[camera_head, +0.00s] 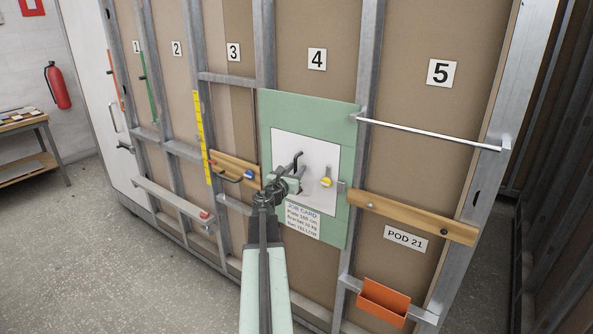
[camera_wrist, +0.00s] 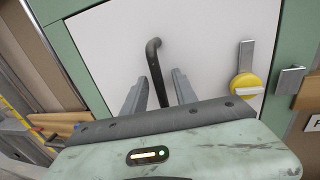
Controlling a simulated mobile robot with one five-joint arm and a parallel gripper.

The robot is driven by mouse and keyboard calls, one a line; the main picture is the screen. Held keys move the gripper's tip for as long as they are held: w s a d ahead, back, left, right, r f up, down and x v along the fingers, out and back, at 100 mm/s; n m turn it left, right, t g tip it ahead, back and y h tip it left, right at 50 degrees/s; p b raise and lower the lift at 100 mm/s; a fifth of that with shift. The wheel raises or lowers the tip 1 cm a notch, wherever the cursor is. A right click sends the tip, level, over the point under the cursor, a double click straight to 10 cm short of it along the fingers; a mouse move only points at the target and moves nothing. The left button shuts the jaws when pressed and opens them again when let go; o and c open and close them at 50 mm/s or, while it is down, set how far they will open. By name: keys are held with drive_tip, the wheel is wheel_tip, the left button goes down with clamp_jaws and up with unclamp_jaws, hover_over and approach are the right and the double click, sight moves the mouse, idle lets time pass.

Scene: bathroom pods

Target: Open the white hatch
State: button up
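The white hatch (camera_head: 318,158) is a flat panel set in a green board (camera_head: 300,108) below the number 4, and it looks closed. It fills much of the wrist view (camera_wrist: 205,35). A black bent handle (camera_wrist: 153,58) stands on it; it also shows in the head view (camera_head: 298,157). A yellow knob with a grey lever (camera_wrist: 246,86) sits to the right, the lever pointing up (camera_head: 326,182). My gripper (camera_wrist: 160,80) is open, its fingers on either side of the handle's lower part, with gaps visible. In the head view my gripper (camera_head: 290,182) is before the hatch.
A small metal piece (camera_wrist: 290,80) sits on the green frame right of the knob. A wooden rail (camera_head: 410,214), a white bar (camera_head: 430,132) and an orange bin (camera_head: 383,300) are to the right. A job card (camera_head: 301,220) hangs below. Floor is clear at left.

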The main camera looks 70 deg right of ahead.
clamp_jaws()
idle(1.4)
